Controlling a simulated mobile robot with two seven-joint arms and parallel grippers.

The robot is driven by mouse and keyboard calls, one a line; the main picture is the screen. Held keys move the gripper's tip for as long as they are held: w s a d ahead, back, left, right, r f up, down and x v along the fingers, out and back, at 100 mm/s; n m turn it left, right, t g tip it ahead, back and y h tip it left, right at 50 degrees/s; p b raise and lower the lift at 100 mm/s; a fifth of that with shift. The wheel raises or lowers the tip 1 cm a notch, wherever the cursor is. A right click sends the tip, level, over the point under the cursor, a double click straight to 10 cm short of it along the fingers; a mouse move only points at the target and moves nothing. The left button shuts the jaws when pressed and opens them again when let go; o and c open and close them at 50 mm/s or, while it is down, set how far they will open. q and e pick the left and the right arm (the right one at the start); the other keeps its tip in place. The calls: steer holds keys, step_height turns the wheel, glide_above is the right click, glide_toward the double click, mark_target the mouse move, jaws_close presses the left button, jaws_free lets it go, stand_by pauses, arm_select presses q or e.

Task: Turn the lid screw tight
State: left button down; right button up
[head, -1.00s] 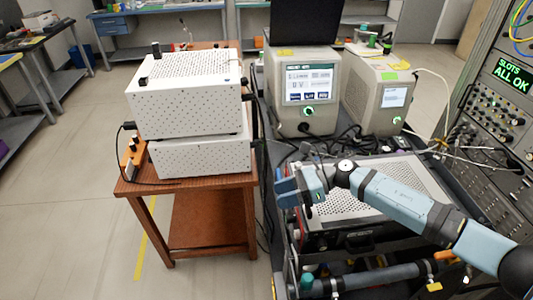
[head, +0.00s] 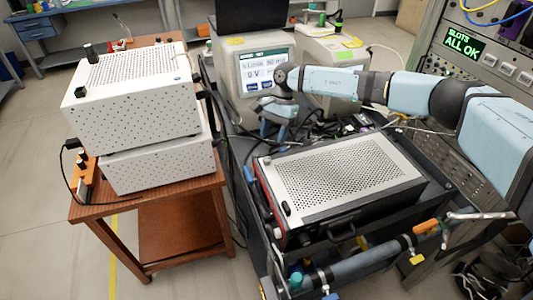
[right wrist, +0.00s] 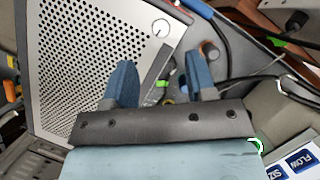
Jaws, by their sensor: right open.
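The grey perforated lid (head: 410,178) lies flat on the dark instrument on the cart. A small dark knob (head: 285,209) stands at its front left corner in the head view. In the right wrist view a round pale disc (right wrist: 160,28) with a short dark mark sits near the lid's edge; I cannot tell whether it is the lid screw. My right gripper (head: 277,124) is behind the lid's back left corner, pointing down. Its two blue fingers (right wrist: 163,80) are apart with nothing between them, away from the disc. My left gripper is not in view.
Two stacked white perforated boxes (head: 150,110) stand on a brown wooden table (head: 175,200) at the left. A display unit (head: 232,85) is behind my right gripper, with cables nearby. A rack (head: 450,80) stands at the right. The space above the lid is clear.

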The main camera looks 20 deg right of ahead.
mark_target(267, 158)
steer(key=p+x, duration=0.1)
steer(key=x, duration=0.7)
steer(key=shift+c, duration=0.5)
steer(key=shift+r, duration=0.1)
steer(key=c, duration=0.8)
